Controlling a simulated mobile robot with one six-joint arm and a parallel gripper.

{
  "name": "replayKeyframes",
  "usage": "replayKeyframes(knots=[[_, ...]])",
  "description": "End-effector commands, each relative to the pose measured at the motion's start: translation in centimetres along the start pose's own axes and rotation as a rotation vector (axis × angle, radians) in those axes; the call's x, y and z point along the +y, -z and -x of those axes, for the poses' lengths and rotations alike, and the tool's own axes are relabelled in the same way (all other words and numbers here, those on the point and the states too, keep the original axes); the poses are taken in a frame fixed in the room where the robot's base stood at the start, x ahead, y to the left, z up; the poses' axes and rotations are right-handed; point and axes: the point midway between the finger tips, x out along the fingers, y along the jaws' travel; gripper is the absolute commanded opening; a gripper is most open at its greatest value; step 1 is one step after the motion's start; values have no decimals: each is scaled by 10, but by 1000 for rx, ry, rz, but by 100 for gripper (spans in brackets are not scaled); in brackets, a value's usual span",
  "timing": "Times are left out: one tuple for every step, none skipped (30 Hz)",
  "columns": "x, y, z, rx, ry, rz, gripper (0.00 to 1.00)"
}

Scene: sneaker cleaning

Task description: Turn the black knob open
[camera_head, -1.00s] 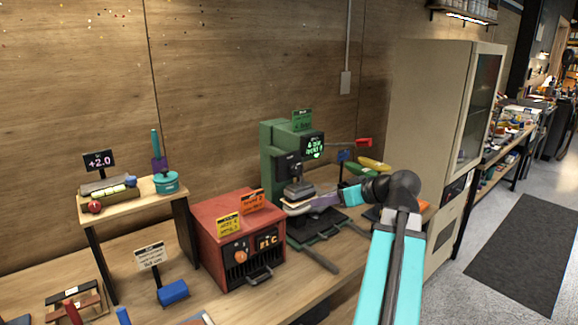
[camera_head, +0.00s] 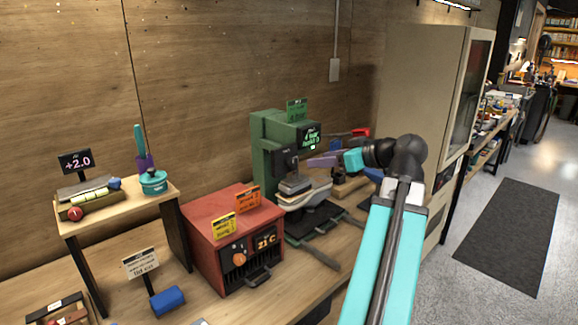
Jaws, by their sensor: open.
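My gripper (camera_head: 313,163), with a purple body beyond a cyan arm link, is raised in front of the right side of the green press (camera_head: 262,150). Its fingers are small and seen side-on; it appears open with nothing in it. The press has a black block (camera_head: 285,160) on its front and a small lit display. A pale sneaker-like shape (camera_head: 305,197) sits below the press head, over a dark base. I cannot pick out a black knob clearly; one may be too small or hidden by my arm.
Left of the press stands a red box (camera_head: 205,225) with an orange knob (camera_head: 240,259) and a handle. A small wooden shelf (camera_head: 110,208) holds a teal pot. A tall beige cabinet (camera_head: 415,100) stands right, partly behind my arm. The right floor is open.

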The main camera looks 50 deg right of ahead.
Motion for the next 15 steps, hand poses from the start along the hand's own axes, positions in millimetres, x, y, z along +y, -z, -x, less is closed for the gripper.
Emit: replayKeyframes(knots=[[2, -1, 1, 0, -4, -2, 44], [3, -1, 1, 0, -6, -3, 44], [4, -1, 1, 0, -8, -3, 44], [5, -1, 0, 0, -9, -4, 44], [6, -1, -1, 0, -10, -4, 44], [6, -1, -3, 0, -11, -5, 44], [7, -1, -5, 0, -11, -5, 44], [7, -1, -8, -1, -11, -5, 44], [7, -1, -11, -1, -10, -5, 44], [7, -1, -14, -1, -11, -6, 44], [7, -1, -17, -1, -11, -6, 44], [7, -1, -22, -1, -11, -6, 44], [7, -1, -25, -1, -10, -6, 44], [7, -1, -29, -1, -10, -6, 44], [8, -1, -34, 0, -11, -6, 44]])
